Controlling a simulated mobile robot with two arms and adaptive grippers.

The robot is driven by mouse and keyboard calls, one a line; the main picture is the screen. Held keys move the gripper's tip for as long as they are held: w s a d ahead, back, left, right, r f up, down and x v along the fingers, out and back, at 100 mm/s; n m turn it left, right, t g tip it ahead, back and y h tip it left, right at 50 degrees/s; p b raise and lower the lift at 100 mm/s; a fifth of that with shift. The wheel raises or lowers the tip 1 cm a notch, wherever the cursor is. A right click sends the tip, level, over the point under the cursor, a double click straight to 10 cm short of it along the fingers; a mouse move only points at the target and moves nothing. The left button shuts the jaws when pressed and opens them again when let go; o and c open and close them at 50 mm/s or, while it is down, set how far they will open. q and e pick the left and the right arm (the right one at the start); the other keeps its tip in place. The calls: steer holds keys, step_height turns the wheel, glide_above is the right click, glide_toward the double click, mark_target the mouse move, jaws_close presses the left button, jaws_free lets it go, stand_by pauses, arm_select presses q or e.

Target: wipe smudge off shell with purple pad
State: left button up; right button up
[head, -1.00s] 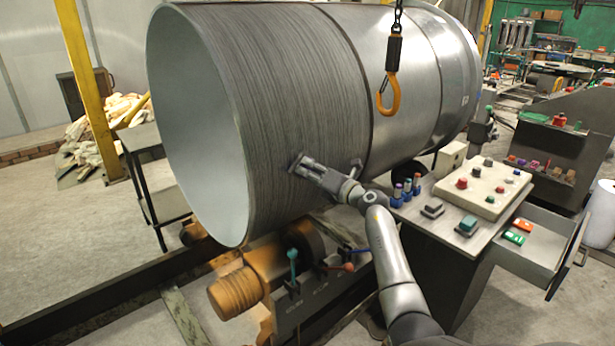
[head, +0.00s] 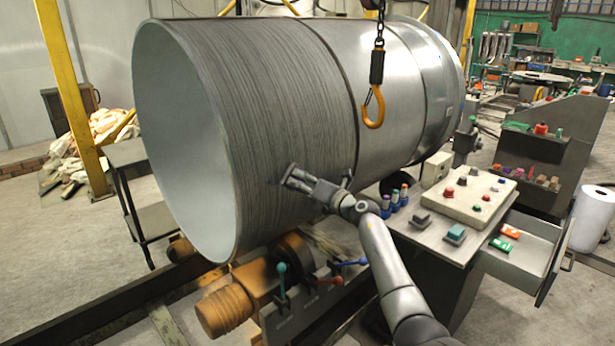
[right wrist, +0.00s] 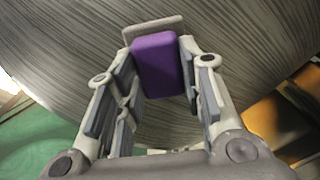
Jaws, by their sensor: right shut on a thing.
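The shell (head: 285,110) is a large grey metal cylinder lying on its side, its open end facing left in the head view. Its brushed surface also fills much of the right wrist view (right wrist: 240,30). My right gripper (head: 291,177) is at the lower front side of the shell. In the right wrist view it is shut on the purple pad (right wrist: 157,66), with a light grey bar at the pad's far end. I cannot tell whether the pad touches the shell. I cannot make out the smudge. My left gripper is not in view.
An orange hook (head: 373,108) hangs on a chain in front of the shell. A control panel (head: 465,195) and an open drawer (head: 518,250) stand right of my arm. Orange roller machinery (head: 225,312) with coloured levers is below the shell. A dark side table (head: 128,155) stands left.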

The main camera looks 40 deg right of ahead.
mark_target(285, 181)
steer(key=shift+a+r+p, duration=0.1)
steer(key=shift+a+p, duration=0.35)
steer(key=shift+a, duration=0.45)
steer(key=shift+s+a+r+p, duration=0.1)
steer(key=shift+a+p, duration=0.75)
steer(key=shift+p, duration=0.1)
steer(key=shift+a+p, duration=0.65)
steer(key=shift+a, duration=0.2)
steer(key=shift+s+a, duration=0.1)
steer(key=shift+a, duration=0.15)
steer(key=shift+a+p, duration=0.75)
steer(key=shift+p, duration=0.15)
steer(key=shift+s+a+p, duration=0.15)
steer(key=shift+a+p, duration=0.45)
steer(key=shift+a, duration=0.5)
steer(key=shift+f, duration=0.2)
